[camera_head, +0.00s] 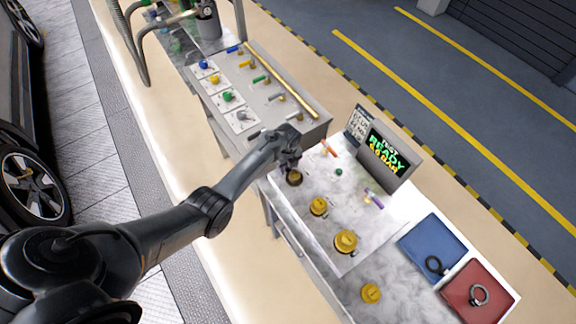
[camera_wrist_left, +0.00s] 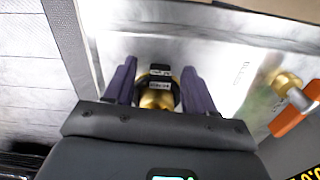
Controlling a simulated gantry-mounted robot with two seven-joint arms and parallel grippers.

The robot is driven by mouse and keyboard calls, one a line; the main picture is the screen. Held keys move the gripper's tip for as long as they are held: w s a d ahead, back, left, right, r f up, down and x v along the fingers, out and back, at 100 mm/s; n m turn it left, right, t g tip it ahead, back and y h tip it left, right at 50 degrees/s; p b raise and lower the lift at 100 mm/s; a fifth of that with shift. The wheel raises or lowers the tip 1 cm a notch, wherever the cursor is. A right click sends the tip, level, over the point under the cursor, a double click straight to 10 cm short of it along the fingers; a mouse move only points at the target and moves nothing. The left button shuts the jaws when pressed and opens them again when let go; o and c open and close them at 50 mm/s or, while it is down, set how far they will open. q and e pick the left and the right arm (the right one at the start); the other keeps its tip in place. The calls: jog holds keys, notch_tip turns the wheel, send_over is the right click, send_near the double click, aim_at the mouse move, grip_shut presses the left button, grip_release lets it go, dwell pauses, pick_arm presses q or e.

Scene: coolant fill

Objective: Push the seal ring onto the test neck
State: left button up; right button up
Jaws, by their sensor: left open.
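My left gripper (camera_head: 290,164) is over the near left end of the white test bench, its fingers pointing down. In the left wrist view its two dark fingers (camera_wrist_left: 159,78) are open, one on each side of a gold test neck (camera_wrist_left: 156,101). A dark ring-like part with small white labels shows around the neck between the fingers; I cannot tell how far down it sits. In the head view, this neck (camera_head: 294,180) shows just below the gripper with a dark edge around it. Finger contact cannot be told. My right gripper is not in view.
Larger gold necks (camera_head: 319,207) (camera_head: 346,241) stand along the bench. A display (camera_head: 389,158) reads "TEST READY". A panel with coloured valves (camera_head: 228,97) lies behind.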

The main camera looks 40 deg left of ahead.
pick_arm(q)
notch_tip(320, 180, up, 9)
jog(key=shift+r+p, duration=0.15)
jog(key=shift+p, duration=0.45)
jog(key=shift+r, duration=0.75)
